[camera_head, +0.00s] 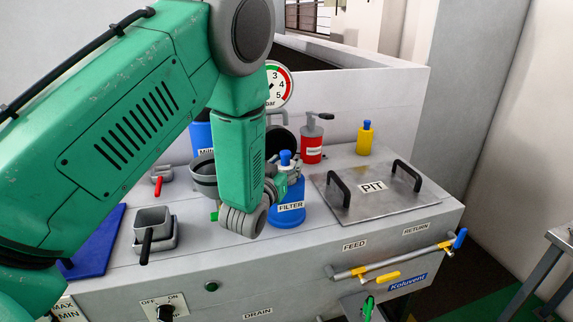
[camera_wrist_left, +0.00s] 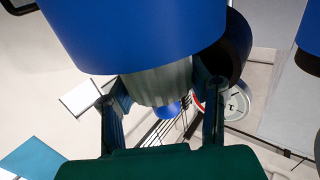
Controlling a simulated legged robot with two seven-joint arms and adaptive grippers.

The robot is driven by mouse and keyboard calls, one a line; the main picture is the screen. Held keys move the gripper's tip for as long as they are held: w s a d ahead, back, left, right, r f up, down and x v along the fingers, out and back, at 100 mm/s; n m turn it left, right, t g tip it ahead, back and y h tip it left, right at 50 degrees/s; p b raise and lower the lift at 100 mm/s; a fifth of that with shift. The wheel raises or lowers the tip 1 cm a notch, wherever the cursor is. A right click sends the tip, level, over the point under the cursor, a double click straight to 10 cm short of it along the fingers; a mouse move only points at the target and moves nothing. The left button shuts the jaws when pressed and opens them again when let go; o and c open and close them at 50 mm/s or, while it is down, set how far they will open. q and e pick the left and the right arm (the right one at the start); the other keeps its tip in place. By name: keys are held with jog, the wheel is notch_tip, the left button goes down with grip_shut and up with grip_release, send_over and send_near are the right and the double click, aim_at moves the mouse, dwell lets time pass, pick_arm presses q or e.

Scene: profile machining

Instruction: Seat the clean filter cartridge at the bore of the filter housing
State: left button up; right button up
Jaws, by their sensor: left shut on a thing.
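The blue filter housing (camera_head: 287,214), labelled FILTER, stands on the bench top near the middle of the head view. In the left wrist view a large blue body (camera_wrist_left: 140,35), likely the housing, fills the top. My left gripper (camera_head: 289,174) is over the housing. It is shut on the filter cartridge (camera_wrist_left: 160,82), a pale cylinder between the fingers, with a blue knob (camera_head: 285,157) at its upper end. The cartridge's other end meets the blue body's edge in the wrist view. The bore is hidden, so I cannot tell how deep the cartridge sits. My right gripper is not in view.
A red pump bottle (camera_head: 312,140) and a yellow bottle (camera_head: 365,138) stand behind. The PIT lid (camera_head: 343,208) with two black handles lies to the right. Grey containers (camera_head: 152,226) and a blue mat (camera_head: 98,238) are left. A pressure gauge (camera_head: 278,84) is behind the arm.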

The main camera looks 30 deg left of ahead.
pick_arm(q)
jog(key=shift+f+b, duration=1.3)
jog(key=shift+f, duration=0.5)
jog(key=o, duration=1.3)
jog(key=shift+s, duration=0.1)
jog(key=shift+d+f, duration=0.1)
